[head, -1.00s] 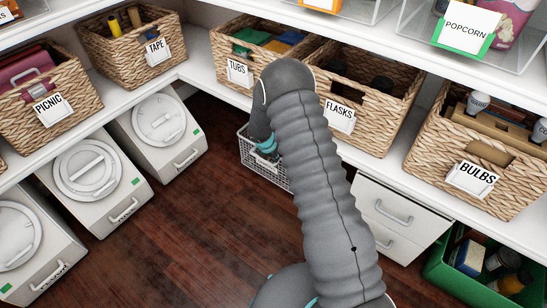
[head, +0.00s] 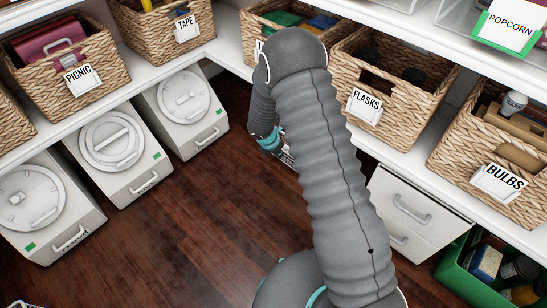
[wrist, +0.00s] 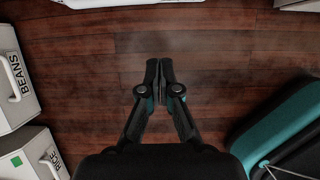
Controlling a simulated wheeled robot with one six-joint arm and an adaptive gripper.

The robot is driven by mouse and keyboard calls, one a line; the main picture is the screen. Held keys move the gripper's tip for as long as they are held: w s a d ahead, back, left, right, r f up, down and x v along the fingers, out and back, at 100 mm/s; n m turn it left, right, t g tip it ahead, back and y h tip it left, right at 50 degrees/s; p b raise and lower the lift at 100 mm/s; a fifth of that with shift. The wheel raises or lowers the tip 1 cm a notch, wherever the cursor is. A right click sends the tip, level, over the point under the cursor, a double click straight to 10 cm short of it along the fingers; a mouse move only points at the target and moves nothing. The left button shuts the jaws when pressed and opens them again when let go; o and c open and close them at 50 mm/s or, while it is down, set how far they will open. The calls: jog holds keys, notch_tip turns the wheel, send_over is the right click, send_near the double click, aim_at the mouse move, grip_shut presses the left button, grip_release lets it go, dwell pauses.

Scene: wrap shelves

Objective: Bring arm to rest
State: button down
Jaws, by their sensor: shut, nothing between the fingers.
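My gripper (wrist: 159,72) shows in the wrist view with its two dark fingers together, shut and empty. It hangs over the bare dark wood floor (wrist: 230,65). In the head view my grey sleeved arm rises through the middle and bends down at its far end.
A shelf holds wicker baskets labelled PICNIC (head: 65,62), TAPE (head: 160,28), FLASKS (head: 392,75) and BULBS (head: 490,150). Below stand white lidded bins (head: 112,150), white drawers (head: 415,210) and a green crate (head: 460,275). A BEANS bin (wrist: 15,85) is left in the wrist view. Floor between is clear.

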jog(key=shift+s+a, duration=1)
